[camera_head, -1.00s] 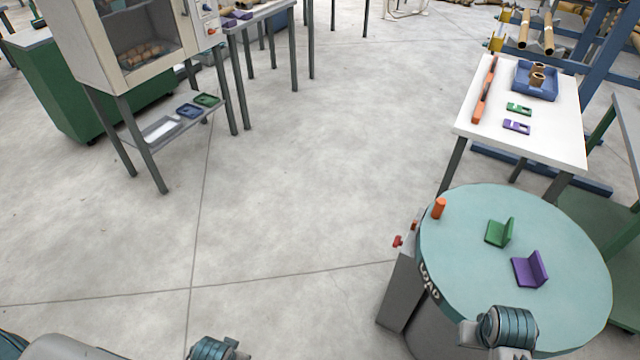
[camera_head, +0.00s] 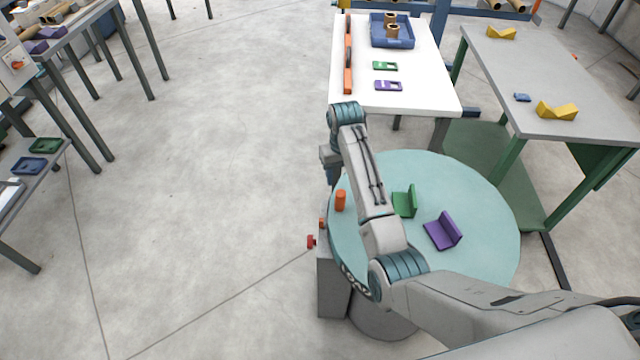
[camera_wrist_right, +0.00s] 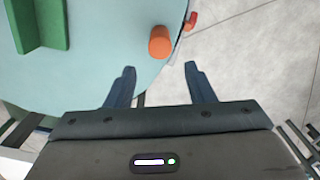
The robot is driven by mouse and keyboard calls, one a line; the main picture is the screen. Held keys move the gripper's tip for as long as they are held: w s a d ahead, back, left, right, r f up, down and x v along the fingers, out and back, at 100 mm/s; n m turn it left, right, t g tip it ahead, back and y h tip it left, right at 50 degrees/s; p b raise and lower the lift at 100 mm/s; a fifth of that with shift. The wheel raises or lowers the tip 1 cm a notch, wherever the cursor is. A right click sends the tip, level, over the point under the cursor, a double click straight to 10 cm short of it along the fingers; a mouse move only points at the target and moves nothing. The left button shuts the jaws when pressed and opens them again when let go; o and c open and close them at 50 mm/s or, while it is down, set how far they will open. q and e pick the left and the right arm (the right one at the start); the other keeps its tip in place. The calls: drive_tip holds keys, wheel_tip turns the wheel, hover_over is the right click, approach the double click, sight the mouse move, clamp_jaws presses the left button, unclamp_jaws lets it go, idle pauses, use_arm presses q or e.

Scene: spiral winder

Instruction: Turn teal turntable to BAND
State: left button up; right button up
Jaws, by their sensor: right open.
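The teal turntable (camera_head: 470,185) is a round disc on a grey base, right of centre in the head view. An orange peg (camera_head: 340,200) stands near its left rim; "LOAD" is lettered on the rim, partly hidden by my arm. A green bracket (camera_head: 405,202) and a purple bracket (camera_head: 442,232) sit on the disc. My right gripper (camera_head: 328,178) is at the disc's far left edge, mostly hidden by its wrist. In the right wrist view the open gripper (camera_wrist_right: 160,82) has the orange peg (camera_wrist_right: 160,42) just beyond its fingertips, not between them. My left gripper is not in view.
A white table (camera_head: 425,85) with a blue bin (camera_head: 392,32) stands behind the turntable. A grey-topped bench (camera_head: 560,75) with yellow pieces is at right. A red knob (camera_head: 311,241) juts from the turntable's left side.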

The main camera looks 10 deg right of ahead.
sight(341, 193)
drive_tip(key=shift+r, duration=0.1)
drive_tip(key=shift+s+f, duration=0.6)
drive_tip(key=shift+s, duration=0.2)
drive_tip(key=f, duration=0.5)
drive_tip(key=f+p, duration=0.1)
drive_tip(key=f, duration=0.2)
drive_tip(key=shift+w+f, duration=0.3)
drive_tip(key=shift+f, duration=0.05)
clamp_jaws()
